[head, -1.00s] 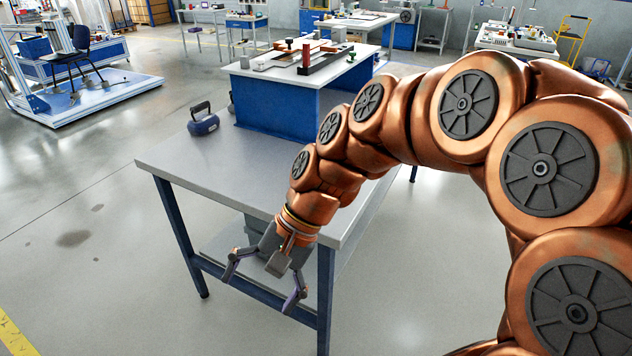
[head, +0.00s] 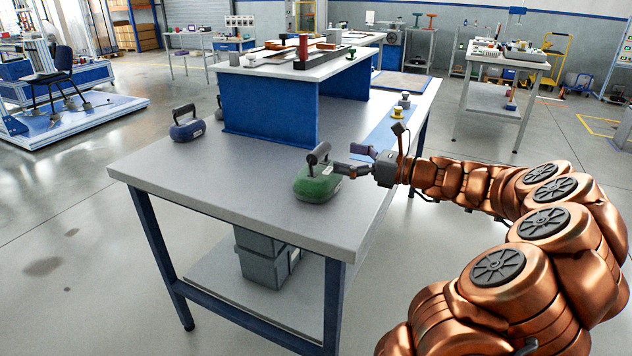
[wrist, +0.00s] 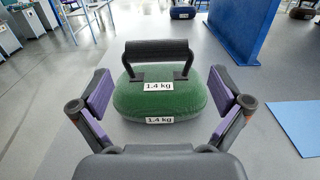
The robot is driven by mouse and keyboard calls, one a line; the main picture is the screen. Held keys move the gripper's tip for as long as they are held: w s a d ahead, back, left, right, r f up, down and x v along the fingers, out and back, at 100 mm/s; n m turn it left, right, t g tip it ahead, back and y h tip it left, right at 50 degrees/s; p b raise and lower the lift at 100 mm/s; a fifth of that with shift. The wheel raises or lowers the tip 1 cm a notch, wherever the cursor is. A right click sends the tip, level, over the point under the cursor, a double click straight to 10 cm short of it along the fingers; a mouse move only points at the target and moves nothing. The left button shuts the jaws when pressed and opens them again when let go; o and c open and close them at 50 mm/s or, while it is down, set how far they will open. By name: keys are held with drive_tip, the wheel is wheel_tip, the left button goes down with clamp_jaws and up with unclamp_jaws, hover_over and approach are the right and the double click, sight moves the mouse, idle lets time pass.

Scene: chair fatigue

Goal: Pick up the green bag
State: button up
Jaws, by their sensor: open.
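The green bag (head: 317,183) sits upright on the grey table (head: 240,165) near its right front part. It has a black handle on top, and in the wrist view the bag (wrist: 160,100) shows two labels reading 1.4 kg. My gripper (head: 352,168) is at the right of the bag in the head view, level with its upper part. In the wrist view my open gripper (wrist: 160,108) has one purple-padded finger on each side of the bag, and nothing is gripped. I cannot tell whether a finger touches the bag.
A blue bag (head: 187,125) with a black handle stands further left on the table. A raised blue stand (head: 262,105) with a white top is behind. The table's front left is clear.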

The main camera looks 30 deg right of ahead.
sight(325, 153)
drive_tip(key=shift+b+x, duration=0.35)
drive_tip(key=shift+x, duration=3.05)
drive_tip(key=shift+s+a, duration=0.1)
drive_tip(key=shift+a, duration=0.05)
drive_tip(key=c, duration=1.7)
